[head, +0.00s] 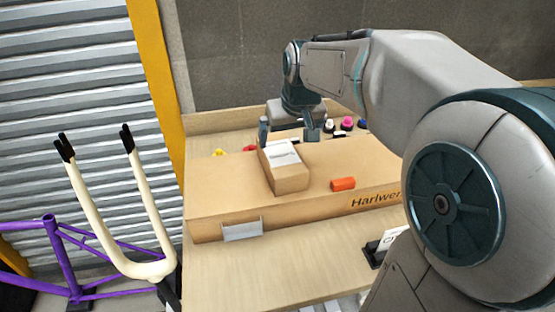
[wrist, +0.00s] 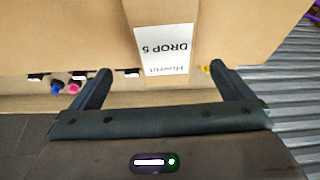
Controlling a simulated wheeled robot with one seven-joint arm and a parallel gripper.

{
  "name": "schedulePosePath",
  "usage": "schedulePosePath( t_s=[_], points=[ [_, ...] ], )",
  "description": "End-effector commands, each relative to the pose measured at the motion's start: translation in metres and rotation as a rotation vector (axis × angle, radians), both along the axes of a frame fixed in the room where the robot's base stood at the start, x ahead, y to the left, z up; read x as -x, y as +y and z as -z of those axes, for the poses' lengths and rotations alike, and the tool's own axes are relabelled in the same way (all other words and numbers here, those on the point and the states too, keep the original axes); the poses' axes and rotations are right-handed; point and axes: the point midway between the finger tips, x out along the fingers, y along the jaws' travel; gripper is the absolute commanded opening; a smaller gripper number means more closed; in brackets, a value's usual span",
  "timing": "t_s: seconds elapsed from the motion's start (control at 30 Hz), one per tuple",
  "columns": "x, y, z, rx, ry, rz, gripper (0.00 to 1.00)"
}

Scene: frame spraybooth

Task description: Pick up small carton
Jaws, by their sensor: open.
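The small carton (head: 287,180) is a brown box with a white label, lying on top of a large cardboard box (head: 225,190). In the wrist view the small carton (wrist: 150,20) shows between the fingers, its label reading "DROP 5". My gripper (head: 288,134) is open at the carton's far end, one finger on each side. In the wrist view my gripper (wrist: 160,70) has a visible gap between each finger and the carton. I cannot tell how far the fingertips reach down beside it.
An orange block (head: 343,184) lies on the large box, right of the carton. Several small coloured bottles (head: 346,123) stand behind the box on the wooden bench (head: 270,280). A cream fork and purple frame (head: 62,255) stand left of the bench. A black sign holder (head: 374,254) is at front right.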

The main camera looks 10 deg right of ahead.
Motion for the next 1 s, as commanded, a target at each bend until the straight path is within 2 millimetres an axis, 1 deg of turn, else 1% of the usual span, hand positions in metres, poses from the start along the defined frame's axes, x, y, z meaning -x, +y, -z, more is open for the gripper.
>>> schedulePosePath(
  t_s=[0.03, 0.1, 0.23, 0.3, 0.47, 0.7, 0.8, 1.0],
  points=[
    [-0.003, 0.001, 0.011, 0.000, 0.005, 0.000, 1.00],
    [-0.009, 0.001, 0.025, 0.001, 0.007, 0.000, 1.00],
    [-0.017, 0.002, 0.044, 0.000, 0.004, -0.001, 1.00],
    [-0.020, 0.003, 0.051, 0.001, 0.004, -0.002, 1.00],
    [-0.023, 0.004, 0.059, 0.001, 0.002, -0.001, 1.00],
    [-0.035, 0.010, 0.091, 0.001, 0.005, -0.001, 1.00],
    [-0.039, 0.010, 0.101, 0.000, 0.003, -0.001, 1.00],
    [-0.041, 0.010, 0.105, -0.001, 0.000, -0.001, 1.00]
  ],
)
